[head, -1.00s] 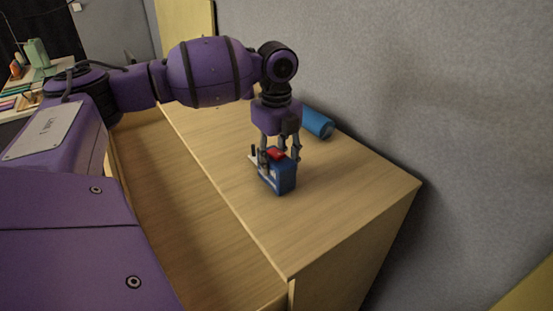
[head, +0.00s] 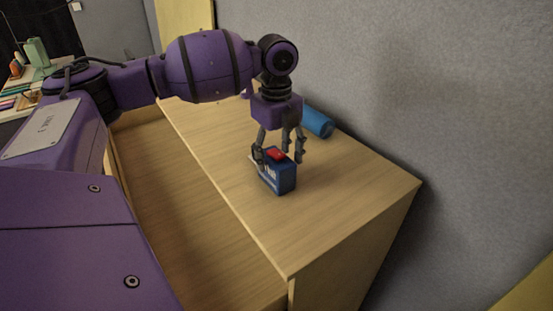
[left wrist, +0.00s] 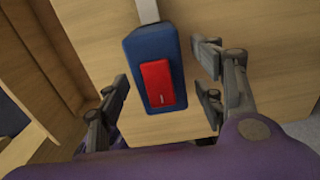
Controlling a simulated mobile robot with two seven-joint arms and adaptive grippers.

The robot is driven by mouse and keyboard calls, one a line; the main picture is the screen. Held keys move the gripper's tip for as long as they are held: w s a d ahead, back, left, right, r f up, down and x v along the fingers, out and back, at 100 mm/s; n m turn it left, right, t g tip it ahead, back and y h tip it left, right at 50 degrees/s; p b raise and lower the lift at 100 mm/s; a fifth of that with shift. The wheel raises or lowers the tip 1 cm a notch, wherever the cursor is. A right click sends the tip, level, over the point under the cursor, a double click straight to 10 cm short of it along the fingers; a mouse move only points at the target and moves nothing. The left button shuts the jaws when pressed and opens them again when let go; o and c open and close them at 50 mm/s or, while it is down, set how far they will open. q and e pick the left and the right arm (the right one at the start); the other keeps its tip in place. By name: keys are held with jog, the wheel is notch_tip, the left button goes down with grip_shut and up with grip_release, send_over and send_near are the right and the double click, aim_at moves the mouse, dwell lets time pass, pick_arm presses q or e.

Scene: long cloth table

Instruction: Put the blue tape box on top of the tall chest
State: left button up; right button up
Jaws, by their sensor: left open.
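The blue tape box (head: 279,178), with a red patch on top, stands upright on the top of the tall chest (head: 330,210), near its front edge. My left gripper (head: 278,156) is directly above the box, open, with its fingers spread on either side of the box's top. In the left wrist view the blue tape box (left wrist: 152,70) lies between the open fingers (left wrist: 160,100), with gaps on both sides. The right gripper is not in view.
A blue cylinder (head: 317,122) lies on the chest top behind the gripper, close to the grey wall (head: 400,80). The chest top's right end is clear. A cluttered table (head: 25,85) stands far left.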

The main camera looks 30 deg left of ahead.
pick_arm(q)
notch_tip(320, 180, up, 11)
dwell(0.3)
jog(key=shift+f, duration=0.2)
